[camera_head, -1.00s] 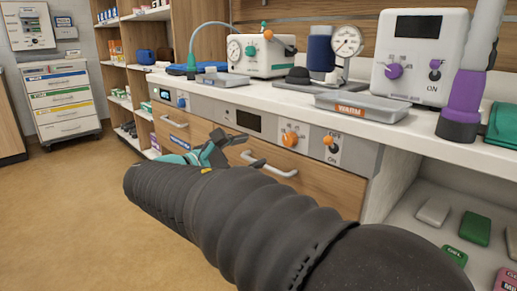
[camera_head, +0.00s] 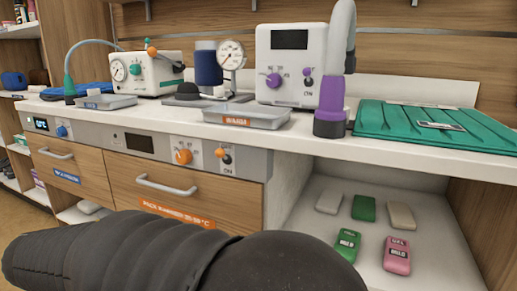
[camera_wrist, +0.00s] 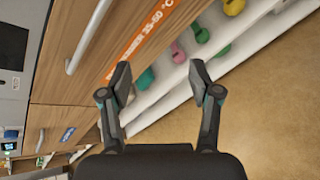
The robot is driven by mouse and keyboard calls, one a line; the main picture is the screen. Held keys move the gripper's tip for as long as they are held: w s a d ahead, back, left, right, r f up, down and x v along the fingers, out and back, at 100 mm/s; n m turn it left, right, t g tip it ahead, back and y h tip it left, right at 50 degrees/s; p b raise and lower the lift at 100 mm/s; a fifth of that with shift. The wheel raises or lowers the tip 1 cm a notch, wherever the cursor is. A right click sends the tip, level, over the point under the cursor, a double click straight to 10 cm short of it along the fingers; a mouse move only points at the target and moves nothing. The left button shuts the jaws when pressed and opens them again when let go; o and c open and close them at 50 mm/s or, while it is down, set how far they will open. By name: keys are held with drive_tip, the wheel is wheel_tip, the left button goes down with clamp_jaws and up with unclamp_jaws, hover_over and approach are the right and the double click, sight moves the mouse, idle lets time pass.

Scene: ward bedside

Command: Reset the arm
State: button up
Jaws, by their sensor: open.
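My gripper (camera_wrist: 160,82) shows in the wrist view with its two fingers spread apart and nothing between them. It is in front of the wooden drawer fronts (camera_wrist: 80,85), and an orange label strip (camera_wrist: 137,36) shows close by. In the head view my dark sleeved arm lies across the bottom left, and the gripper itself is out of that picture.
The drawer unit (camera_head: 120,185) with projecting handles (camera_head: 168,186) stands close ahead. On its counter (camera_head: 300,145) are a WARM tray (camera_head: 246,115), machines and a green mat (camera_head: 435,126). An open shelf (camera_head: 345,235) holds several coloured packs. Floor (camera_wrist: 230,130) shows below.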

drive_tip(key=s+d+f+m+g+y+p, duration=0.1)
drive_tip(key=s+d+f+m+g, duration=0.2)
drive_tip(key=d, duration=0.4)
drive_tip(key=s+d+f+m+g+y, duration=0.1)
drive_tip(key=s+d+m+g, duration=0.1)
drive_tip(key=d+m, duration=0.35)
drive_tip(key=s+d+f+m+g+y+p, duration=0.1)
drive_tip(key=s+d+f+m+g, duration=0.15)
drive_tip(key=d, duration=0.65)
drive_tip(key=s+d+r+m, duration=0.1)
drive_tip(key=s+d+m, duration=0.2)
drive_tip(key=d, duration=0.3)
drive_tip(key=s+d+r+m+t+y+p, duration=0.1)
drive_tip(key=s+d+r+m, duration=0.1)
drive_tip(key=d, duration=0.5)
drive_tip(key=s+d+r+m+p, duration=0.1)
drive_tip(key=s+d+r+m, duration=0.1)
drive_tip(key=s+d+m, duration=0.2)
drive_tip(key=shift+d+m+y, duration=0.4)
drive_tip(key=shift+d+m, duration=0.7)
drive_tip(key=shift+d, duration=0.15)
drive_tip(key=shift+t, duration=0.25)
